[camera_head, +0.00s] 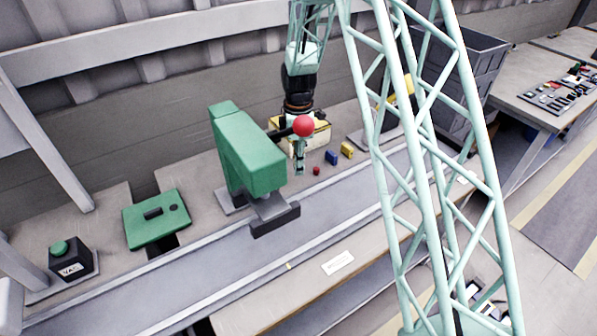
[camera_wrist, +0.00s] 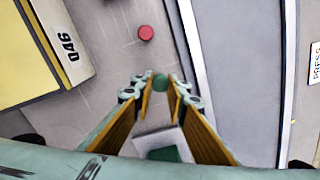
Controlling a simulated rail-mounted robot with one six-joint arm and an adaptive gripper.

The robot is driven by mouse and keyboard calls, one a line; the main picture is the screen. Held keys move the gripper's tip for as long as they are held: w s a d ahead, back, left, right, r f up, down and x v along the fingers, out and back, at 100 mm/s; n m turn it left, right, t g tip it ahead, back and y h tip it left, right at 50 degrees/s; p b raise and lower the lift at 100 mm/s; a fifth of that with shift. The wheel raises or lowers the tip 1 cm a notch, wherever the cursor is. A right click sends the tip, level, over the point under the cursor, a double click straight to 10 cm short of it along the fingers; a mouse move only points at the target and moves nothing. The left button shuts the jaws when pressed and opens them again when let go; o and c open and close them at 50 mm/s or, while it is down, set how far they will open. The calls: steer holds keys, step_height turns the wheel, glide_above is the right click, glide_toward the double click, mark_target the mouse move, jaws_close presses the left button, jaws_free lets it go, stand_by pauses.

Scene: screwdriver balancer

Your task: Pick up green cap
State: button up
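The green cap (camera_wrist: 160,82) is small and round, and shows between my fingertips in the wrist view. It looks about as large as the red cap on the table. My gripper (camera_wrist: 161,86) is open, pointing down, with one finger on each side of the cap and narrow gaps beside it. I cannot tell its exact height over the table. In the head view my gripper (camera_head: 299,170) is low over the table, just right of the green press, and the green cap cannot be made out there.
A yellow box labelled 046 (camera_wrist: 35,60) stands close by. The green press (camera_head: 250,155) with a red ball knob (camera_head: 303,126) is left.

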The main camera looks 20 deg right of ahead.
steer(key=shift+r+p, duration=0.3)
steer(key=shift+r, duration=2.45)
steer(key=shift+m, duration=0.4)
steer(key=m, duration=0.3)
steer(key=shift+r, duration=0.15)
steer(key=m, duration=0.4)
steer(key=shift+s+r, duration=0.15)
steer(key=m, duration=0.4)
steer(key=shift+r, duration=0.15)
steer(key=m, duration=0.4)
steer(key=shift+s+r, duration=0.15)
steer(key=shift+m, duration=0.3)
